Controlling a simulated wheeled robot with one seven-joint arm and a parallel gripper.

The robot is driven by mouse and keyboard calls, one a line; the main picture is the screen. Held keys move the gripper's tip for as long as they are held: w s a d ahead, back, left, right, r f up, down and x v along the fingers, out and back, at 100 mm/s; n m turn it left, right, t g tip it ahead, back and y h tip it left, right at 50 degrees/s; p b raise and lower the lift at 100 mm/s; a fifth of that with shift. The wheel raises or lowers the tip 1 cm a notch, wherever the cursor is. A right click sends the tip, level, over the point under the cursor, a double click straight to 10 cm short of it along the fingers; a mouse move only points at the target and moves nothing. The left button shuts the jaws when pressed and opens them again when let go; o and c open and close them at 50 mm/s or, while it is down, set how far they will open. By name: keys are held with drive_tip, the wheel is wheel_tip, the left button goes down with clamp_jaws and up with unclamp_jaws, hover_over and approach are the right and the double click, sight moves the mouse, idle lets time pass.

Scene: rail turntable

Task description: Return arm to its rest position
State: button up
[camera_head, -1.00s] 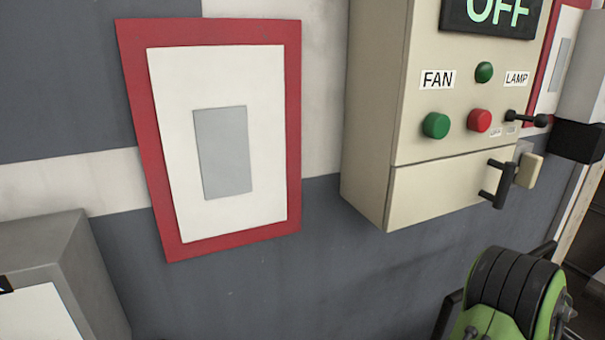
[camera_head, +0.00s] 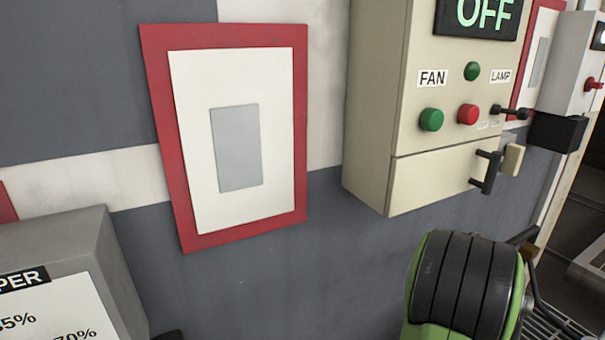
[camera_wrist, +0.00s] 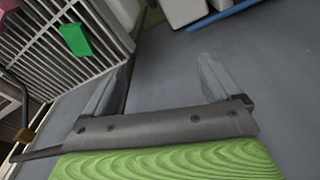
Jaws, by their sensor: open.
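My gripper (camera_wrist: 165,64) shows in the wrist view with its two grey fingers spread apart. Nothing is between them. They extend above a grey floor-like surface. In the head view my arm (camera_head: 465,285), green with black bands, is at the bottom right, below the control box. The gripper itself cannot be made out in the head view.
A beige control box (camera_head: 370,120) with FAN and LAMP buttons, an OFF display and a black handle (camera_head: 486,172) hangs on the wall. A red-framed panel (camera_head: 236,145) is to its left. A grey box (camera_head: 60,240) stands lower left. A white slatted rack (camera_wrist: 65,45) lies left in the wrist view.

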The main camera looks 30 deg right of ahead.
drive_tip(key=w+a+r+n+t+p, duration=0.1)
drive_tip(key=w+a+r, duration=0.2)
drive_tip(key=a+r, duration=0.5)
drive_tip(key=w+a+r+n+t, duration=0.1)
drive_tip(key=w+a+r+n, duration=0.15)
drive_tip(key=a, duration=0.95)
drive_tip(key=s+a+r+t, duration=0.1)
drive_tip(key=s+a, duration=0.2)
drive_tip(key=a, duration=0.3)
drive_tip(key=s+a+r+n+t+p, duration=0.1)
drive_tip(key=s+a+r, duration=0.1)
drive_tip(key=s+a, duration=0.2)
drive_tip(key=shift+a+r+y, duration=0.3)
drive_tip(key=shift+a+y, duration=0.1)
drive_tip(key=shift+a, duration=0.75)
drive_tip(key=shift+s, duration=0.1)
